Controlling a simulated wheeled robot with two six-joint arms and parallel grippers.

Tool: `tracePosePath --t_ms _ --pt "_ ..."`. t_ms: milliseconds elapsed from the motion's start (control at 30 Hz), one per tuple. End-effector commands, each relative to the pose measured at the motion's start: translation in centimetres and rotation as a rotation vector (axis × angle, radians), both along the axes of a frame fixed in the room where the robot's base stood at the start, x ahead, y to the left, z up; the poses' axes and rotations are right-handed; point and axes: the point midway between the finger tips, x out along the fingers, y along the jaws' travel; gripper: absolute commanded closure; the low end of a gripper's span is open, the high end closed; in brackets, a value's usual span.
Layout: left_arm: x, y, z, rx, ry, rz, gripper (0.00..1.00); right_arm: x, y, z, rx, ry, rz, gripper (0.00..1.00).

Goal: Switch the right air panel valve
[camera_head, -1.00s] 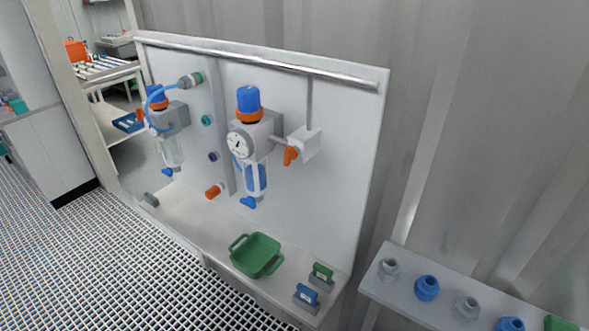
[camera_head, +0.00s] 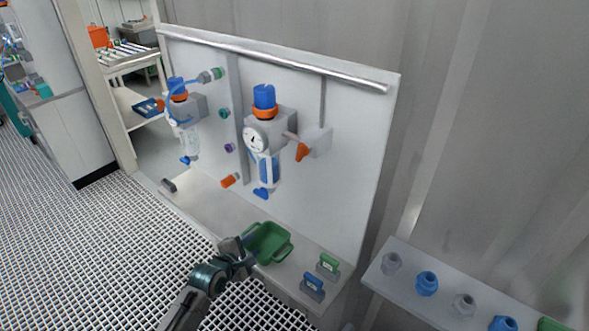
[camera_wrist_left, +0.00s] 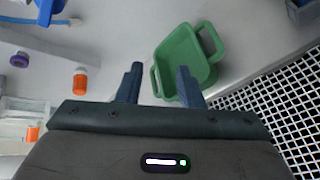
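The right side of the white air panel (camera_head: 350,110) bears a valve with an orange handle (camera_head: 302,152), pointing down-left from a pale box (camera_head: 318,141). To its left is the right regulator (camera_head: 268,125) with a round gauge, blue knob, orange ring and blue bowl. My left gripper (camera_head: 250,245) is low in front of the panel, at the left edge of the green tray and well below the valve. In the left wrist view its two fingers (camera_wrist_left: 160,84) are apart with nothing gripped between them. The valve handle is not clearly visible there. My right gripper is out of view.
The green tray (camera_head: 284,251) lies on the panel's ledge, also close to my fingers in the left wrist view (camera_wrist_left: 178,52). A left regulator (camera_head: 185,110) and an orange fitting (camera_head: 230,180) are further left.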

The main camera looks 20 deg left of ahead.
Motion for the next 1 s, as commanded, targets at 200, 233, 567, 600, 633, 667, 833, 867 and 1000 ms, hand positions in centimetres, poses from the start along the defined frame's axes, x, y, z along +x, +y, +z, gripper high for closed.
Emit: tracePosePath --t_ms 200,233,567,600,633,667,833,867,1000 --pt "0.4 -3.9 18.4 -0.512 -0.165 0.03 0.66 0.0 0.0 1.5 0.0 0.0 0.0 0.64" --pt "0.1 -4.4 20.3 -0.572 -0.175 0.025 0.66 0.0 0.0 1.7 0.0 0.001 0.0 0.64" --pt "-2.9 -7.4 30.1 -0.913 -0.197 -0.029 0.66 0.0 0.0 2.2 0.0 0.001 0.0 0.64" --pt "-2.7 -7.5 30.2 -0.919 -0.197 -0.03 0.66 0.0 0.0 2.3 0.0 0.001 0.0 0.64" --pt "-2.5 -7.6 30.2 -0.921 -0.197 -0.029 0.66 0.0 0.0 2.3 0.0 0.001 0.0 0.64" --pt "-2.3 -7.6 30.2 -0.922 -0.197 -0.029 0.66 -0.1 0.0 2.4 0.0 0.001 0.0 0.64" --pt "-0.1 -8.5 30.3 -0.923 -0.196 -0.028 0.66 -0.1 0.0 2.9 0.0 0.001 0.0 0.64" --pt "0.5 -8.6 30.4 -0.923 -0.197 -0.027 0.66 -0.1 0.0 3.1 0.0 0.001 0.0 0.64" --pt "3.1 -9.6 30.3 -0.923 -0.196 -0.027 0.66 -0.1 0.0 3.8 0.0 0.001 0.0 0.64"
